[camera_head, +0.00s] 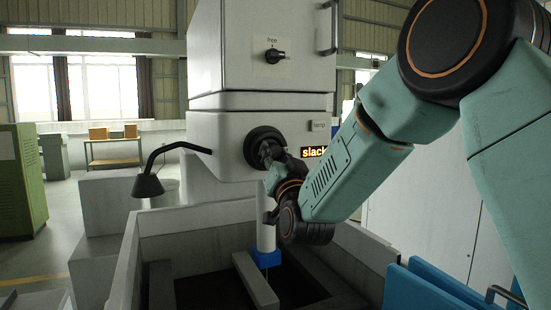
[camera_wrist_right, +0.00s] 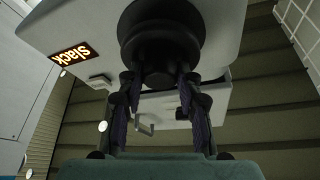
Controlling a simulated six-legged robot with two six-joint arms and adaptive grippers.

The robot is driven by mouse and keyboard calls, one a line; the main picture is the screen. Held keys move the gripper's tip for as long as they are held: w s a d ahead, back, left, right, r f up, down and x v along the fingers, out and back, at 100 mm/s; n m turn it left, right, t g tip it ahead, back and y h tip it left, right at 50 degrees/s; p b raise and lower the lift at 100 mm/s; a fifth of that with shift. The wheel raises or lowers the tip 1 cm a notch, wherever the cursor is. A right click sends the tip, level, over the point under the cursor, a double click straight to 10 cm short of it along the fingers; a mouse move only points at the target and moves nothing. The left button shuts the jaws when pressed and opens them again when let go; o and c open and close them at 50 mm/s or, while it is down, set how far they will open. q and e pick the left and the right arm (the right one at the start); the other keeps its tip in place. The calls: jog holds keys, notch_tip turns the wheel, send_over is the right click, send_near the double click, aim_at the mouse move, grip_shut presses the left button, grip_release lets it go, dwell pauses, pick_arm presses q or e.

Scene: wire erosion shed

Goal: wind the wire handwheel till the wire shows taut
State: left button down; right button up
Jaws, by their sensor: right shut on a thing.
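The black handwheel (camera_head: 264,141) is on the front of the pale machine head (camera_head: 222,130). My right gripper (camera_head: 270,160) reaches it from the lower right and is shut on its hub or grip. In the right wrist view the two fingers of this gripper (camera_wrist_right: 158,85) sit either side of the lower part of the dark round wheel (camera_wrist_right: 160,35). The display (camera_head: 314,152) beside the wheel reads "slack", and the same word shows in the wrist view (camera_wrist_right: 70,54). The wire is too thin to make out clearly. My left gripper is not in view.
A rotary switch (camera_head: 275,56) marked with a small label sits above on the cabinet. A black lamp (camera_head: 148,184) arches out on the left. Below is an open grey tank (camera_head: 128,262) with a blue-ended white column (camera_head: 266,235). Blue panels (camera_head: 430,290) stand at lower right.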

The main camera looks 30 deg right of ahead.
jog(key=m, duration=0.2)
jog(key=m+g+h+b, duration=0.1)
jog(key=m, duration=0.1)
jog(key=shift+a+h, duration=0.1)
jog(key=shift+h, duration=0.2)
jog(key=shift+r+m+g+h+b, duration=0.1)
jog(key=shift+m+g+h+b, duration=0.5)
jog(key=shift+m, duration=1.3)
jog(key=o, duration=1.2)
jog(key=shift+s, duration=0.1)
jog(key=shift+c, duration=0.2)
jog(key=v, duration=1.2)
jog(key=shift+r, duration=0.15)
